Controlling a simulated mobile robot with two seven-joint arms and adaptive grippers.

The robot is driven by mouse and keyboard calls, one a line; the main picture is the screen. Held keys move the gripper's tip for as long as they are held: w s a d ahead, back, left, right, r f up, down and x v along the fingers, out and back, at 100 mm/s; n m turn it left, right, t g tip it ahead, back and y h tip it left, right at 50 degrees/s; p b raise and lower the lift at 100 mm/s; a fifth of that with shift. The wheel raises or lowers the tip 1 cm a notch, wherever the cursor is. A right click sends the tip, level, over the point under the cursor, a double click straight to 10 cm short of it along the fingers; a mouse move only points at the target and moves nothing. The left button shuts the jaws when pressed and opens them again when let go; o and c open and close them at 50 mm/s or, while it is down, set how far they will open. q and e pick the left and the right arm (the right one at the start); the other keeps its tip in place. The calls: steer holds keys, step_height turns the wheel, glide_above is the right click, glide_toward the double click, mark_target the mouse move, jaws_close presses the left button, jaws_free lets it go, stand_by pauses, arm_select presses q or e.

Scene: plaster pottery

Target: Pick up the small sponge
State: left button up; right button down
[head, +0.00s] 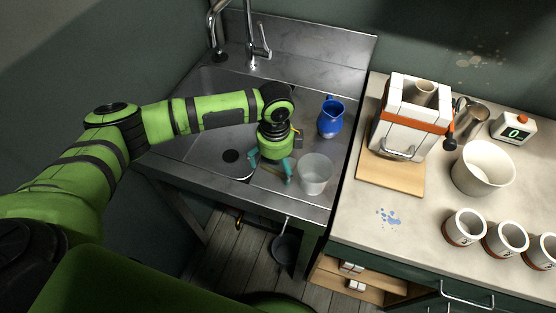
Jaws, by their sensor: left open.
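My left gripper (271,165) is open and points down over the metal sink top (325,195), just right of the basin. Its teal fingers are spread close to the surface. A small tan thing (274,173) shows between and below the fingers; it is mostly hidden, and I cannot tell whether it is the small sponge. No other sponge is clear in view. I cannot tell whether the fingers touch anything. My right gripper is not in view.
A translucent cup (314,174) stands close right of the gripper. A blue jug (331,117) stands behind it. The faucet (254,50) rises at the back. The right counter holds a press-like machine (405,125), a white bucket (483,169) and several cups (465,228).

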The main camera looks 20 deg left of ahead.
mark_target(276, 163)
arm_select(q)
steer(key=c, duration=0.7)
steer(key=shift+c, duration=0.3)
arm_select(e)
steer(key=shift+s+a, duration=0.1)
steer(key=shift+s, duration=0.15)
arm_select(q)
step_height(276, 163, up, 9)
steer(key=shift+f+b, duration=0.1)
steer(key=shift+b, duration=0.95)
steer(key=shift+r, duration=0.7)
steer(key=shift+o, duration=0.5)
steer(key=c, duration=0.4)
steer(key=shift+c, duration=0.3)
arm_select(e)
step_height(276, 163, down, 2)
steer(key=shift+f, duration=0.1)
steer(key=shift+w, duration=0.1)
